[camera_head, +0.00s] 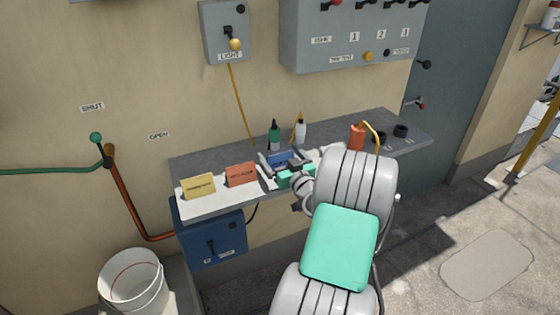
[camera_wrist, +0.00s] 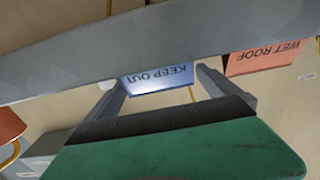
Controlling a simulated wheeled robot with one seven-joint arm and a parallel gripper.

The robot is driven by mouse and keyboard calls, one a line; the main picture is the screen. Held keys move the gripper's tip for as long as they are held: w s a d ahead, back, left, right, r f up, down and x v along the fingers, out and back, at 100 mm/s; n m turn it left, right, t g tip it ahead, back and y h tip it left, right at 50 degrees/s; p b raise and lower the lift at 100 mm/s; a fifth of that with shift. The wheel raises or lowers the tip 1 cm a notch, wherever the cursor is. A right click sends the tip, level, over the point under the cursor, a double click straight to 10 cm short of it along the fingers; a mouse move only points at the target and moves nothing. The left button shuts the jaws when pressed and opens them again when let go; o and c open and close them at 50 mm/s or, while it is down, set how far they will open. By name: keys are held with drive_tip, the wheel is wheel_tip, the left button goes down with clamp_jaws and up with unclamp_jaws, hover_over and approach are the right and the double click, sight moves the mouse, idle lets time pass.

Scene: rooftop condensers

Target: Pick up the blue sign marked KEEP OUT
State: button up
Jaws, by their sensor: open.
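The blue KEEP OUT sign (camera_wrist: 157,77) shows upside down in the wrist view, framed between the two fingers of my gripper (camera_wrist: 160,84). In the head view the sign (camera_head: 284,157) stands on the grey shelf (camera_head: 225,159), partly hidden by my gripper (camera_head: 283,166). My gripper is open, with a finger near each side edge of the sign. I cannot tell whether either finger touches it.
An orange WET ROOF sign (camera_head: 241,173) stands just left of my gripper, with a yellow sign (camera_head: 198,186) farther left. A green bottle (camera_head: 274,136) and a white bottle (camera_head: 300,131) stand behind. An orange container (camera_head: 356,138) is to the right.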

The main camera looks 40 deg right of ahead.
drive_tip(key=shift+s, duration=0.1)
drive_tip(key=shift+c, duration=0.4)
drive_tip(key=c, duration=1.2)
